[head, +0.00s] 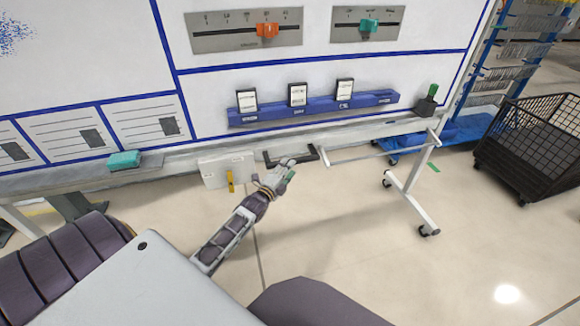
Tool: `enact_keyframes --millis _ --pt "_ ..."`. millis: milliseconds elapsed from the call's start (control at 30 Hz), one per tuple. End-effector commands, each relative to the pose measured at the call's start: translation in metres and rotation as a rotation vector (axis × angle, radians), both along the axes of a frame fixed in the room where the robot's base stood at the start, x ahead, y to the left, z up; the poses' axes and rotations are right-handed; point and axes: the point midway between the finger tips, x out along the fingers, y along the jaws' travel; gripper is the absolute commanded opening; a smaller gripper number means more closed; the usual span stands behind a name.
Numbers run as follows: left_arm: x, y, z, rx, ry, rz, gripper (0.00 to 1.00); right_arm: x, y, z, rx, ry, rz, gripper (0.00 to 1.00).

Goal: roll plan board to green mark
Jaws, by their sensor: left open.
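The plan board (420,62) is a large white panel with blue lines, on a white wheeled frame (402,191). A small green mark (433,168) lies on the floor to the right of the frame's near leg. My right gripper is not in view.
A black mesh cart (535,140) stands at the right, near a blue rack (505,60). A white box (226,169) with a yellow part hangs under the board. A teal eraser (124,160) lies on the ledge. The floor at the lower right is clear.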

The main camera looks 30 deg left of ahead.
Motion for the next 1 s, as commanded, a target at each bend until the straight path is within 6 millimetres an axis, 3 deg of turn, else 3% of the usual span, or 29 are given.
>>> enact_keyframes --millis 600,1000 --pt "-0.054 -0.005 -0.001 -0.001 0.002 0.0 0.41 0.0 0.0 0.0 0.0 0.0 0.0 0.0" --pt "-0.07 -0.006 0.0 0.001 0.0 0.0 0.41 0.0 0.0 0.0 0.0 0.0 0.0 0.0"
